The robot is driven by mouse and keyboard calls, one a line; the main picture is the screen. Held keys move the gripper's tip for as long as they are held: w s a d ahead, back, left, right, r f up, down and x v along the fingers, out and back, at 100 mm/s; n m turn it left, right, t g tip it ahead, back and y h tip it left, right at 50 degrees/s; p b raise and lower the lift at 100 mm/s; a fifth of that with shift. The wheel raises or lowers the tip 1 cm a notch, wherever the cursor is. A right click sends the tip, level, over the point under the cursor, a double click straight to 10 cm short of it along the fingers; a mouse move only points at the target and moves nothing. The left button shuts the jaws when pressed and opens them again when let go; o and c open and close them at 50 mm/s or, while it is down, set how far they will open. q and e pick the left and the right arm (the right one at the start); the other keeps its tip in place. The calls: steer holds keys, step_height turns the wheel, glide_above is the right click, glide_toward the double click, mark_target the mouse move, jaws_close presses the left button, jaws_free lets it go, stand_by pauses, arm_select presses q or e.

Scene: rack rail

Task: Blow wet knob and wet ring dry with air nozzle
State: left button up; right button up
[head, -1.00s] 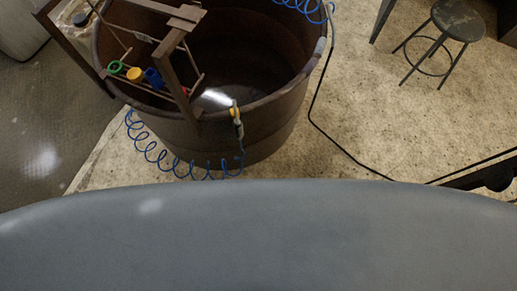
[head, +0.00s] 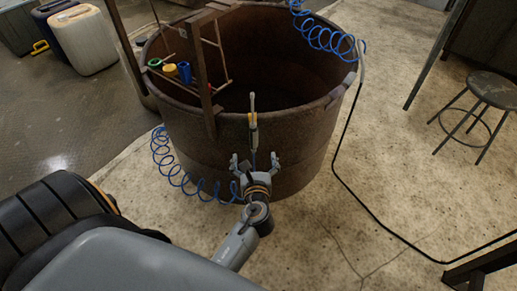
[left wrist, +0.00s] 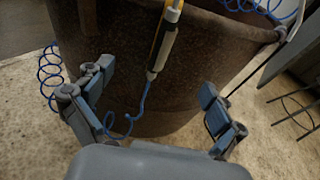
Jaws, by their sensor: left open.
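The air nozzle (head: 253,122), grey and yellow, hangs upright on the near rim of a big brown tub, its tip above the rim. A blue coiled hose runs from its lower end. My left gripper (head: 254,161) is open and empty just below and in front of it. In the left wrist view the nozzle (left wrist: 164,42) lies ahead between the spread fingers (left wrist: 156,80), apart from them. On a rack at the tub's left are a green ring (head: 154,62), a yellow piece (head: 170,70), a blue piece (head: 184,73) and a partly hidden red piece (head: 211,87). I cannot tell which are wet.
The rusty tub (head: 310,140) fills the middle, with a wooden rack frame (head: 208,75) over its left rim. The blue hose (head: 172,175) loops at its left. A dark cable (head: 350,195) runs down the right side.

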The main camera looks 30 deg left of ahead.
mark_target(254, 140)
arm_select(q)
steer(key=b+x, duration=0.1)
steer(key=x, duration=0.3)
steer(key=shift+w+a+f, duration=0.15)
steer(key=shift+w, duration=0.2)
steer(key=x, duration=0.4)
steer(key=shift+w+b, duration=0.15)
steer(key=shift+b, duration=0.15)
steer(key=shift+x, duration=0.8)
arm_select(e)
step_height(254, 140, up, 6)
steer(key=w, duration=0.2)
steer(key=shift+w+a, duration=0.1)
arm_select(q)
jaws_close()
arm_select(e)
steer(key=shift+r, duration=0.1)
